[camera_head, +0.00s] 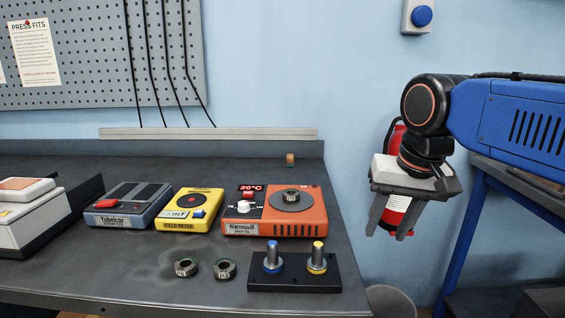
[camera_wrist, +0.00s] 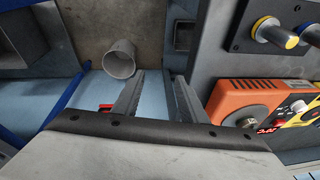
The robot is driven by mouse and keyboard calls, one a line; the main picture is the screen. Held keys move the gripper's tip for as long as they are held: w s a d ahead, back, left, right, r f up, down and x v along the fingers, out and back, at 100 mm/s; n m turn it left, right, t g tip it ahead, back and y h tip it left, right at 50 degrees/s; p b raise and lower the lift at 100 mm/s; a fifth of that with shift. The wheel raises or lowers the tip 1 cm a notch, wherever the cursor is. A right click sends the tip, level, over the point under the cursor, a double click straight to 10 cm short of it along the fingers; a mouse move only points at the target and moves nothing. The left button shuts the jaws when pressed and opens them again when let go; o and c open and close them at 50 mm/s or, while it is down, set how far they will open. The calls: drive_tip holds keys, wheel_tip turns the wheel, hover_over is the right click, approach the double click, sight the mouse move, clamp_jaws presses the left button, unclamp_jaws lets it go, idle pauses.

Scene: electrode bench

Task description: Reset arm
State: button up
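My gripper (camera_head: 393,219) hangs in the air to the right of the bench, pointing down, in the head view. Its two fingers stand apart with nothing between them. In the wrist view the fingers of my gripper (camera_wrist: 158,95) are also spread and empty, over the gap beside the bench edge. The bench (camera_head: 120,270) is dark grey.
A black block (camera_head: 294,286) with blue-banded and yellow-banded posts stands at the bench's front right. Two rings (camera_head: 186,267) (camera_head: 224,269) lie left of it. A fire extinguisher (camera_head: 397,204) is behind my gripper. A bin (camera_head: 391,301) stands on the floor.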

drive_tip(key=s+d+f+t, duration=0.1)
drive_tip(key=s+d+f, duration=0.3)
drive_tip(key=f, duration=0.4)
drive_tip(key=s+d+f+n, duration=0.1)
drive_tip(key=s+d+f, duration=0.3)
drive_tip(key=f, duration=0.5)
drive_tip(key=shift+s+d+f+n+t+h, duration=0.15)
drive_tip(key=shift+s+d+n+t+h, duration=0.2)
drive_tip(key=shift+s, duration=0.6)
drive_tip(key=shift+a, duration=0.1)
